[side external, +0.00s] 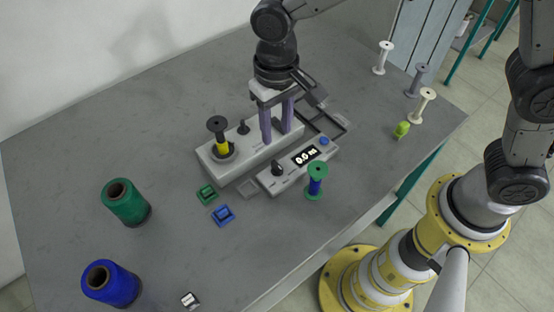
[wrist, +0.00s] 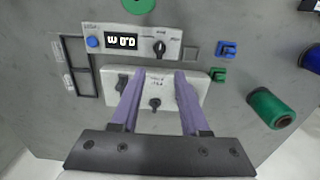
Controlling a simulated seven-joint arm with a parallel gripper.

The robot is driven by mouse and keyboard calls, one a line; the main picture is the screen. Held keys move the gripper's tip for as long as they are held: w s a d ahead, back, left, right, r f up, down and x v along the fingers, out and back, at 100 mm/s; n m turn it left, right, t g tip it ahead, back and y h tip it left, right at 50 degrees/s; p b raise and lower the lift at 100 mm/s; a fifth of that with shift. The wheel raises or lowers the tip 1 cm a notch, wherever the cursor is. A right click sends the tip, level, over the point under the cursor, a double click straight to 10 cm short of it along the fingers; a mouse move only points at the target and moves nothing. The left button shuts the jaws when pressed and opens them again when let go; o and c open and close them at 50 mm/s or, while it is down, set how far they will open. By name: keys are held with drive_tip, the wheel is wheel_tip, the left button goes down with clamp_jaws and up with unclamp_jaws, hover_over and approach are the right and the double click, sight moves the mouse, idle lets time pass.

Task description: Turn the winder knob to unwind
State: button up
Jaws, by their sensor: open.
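My gripper (side external: 277,136) is open and empty, pointing down over the white winder base (side external: 222,172). In the wrist view, its purple fingers (wrist: 158,76) stand apart on either side of a small black knob (wrist: 155,103), which also shows in the side view (side external: 243,127). I cannot tell whether they touch anything. A bobbin with yellow thread (side external: 222,147) stands upright at the base's left end. The grey control panel (side external: 297,176) in front carries a black dial knob (side external: 277,168), a display (side external: 305,156) reading 0.0 m and a blue button (side external: 324,141). The dial also shows in the wrist view (wrist: 160,46).
A green bobbin with blue thread (side external: 316,181) stands in front of the panel. Green (side external: 207,194) and blue (side external: 223,215) clips lie left. Green (side external: 124,202) and blue (side external: 111,284) thread cones stand farther left. Several empty bobbins (side external: 383,58) stand at right.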

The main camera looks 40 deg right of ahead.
sight(277, 164)
wheel_tip(277, 164, down, 12)
drive_tip(key=shift+r, duration=0.1)
drive_tip(key=shift+c, duration=0.3)
clamp_jaws()
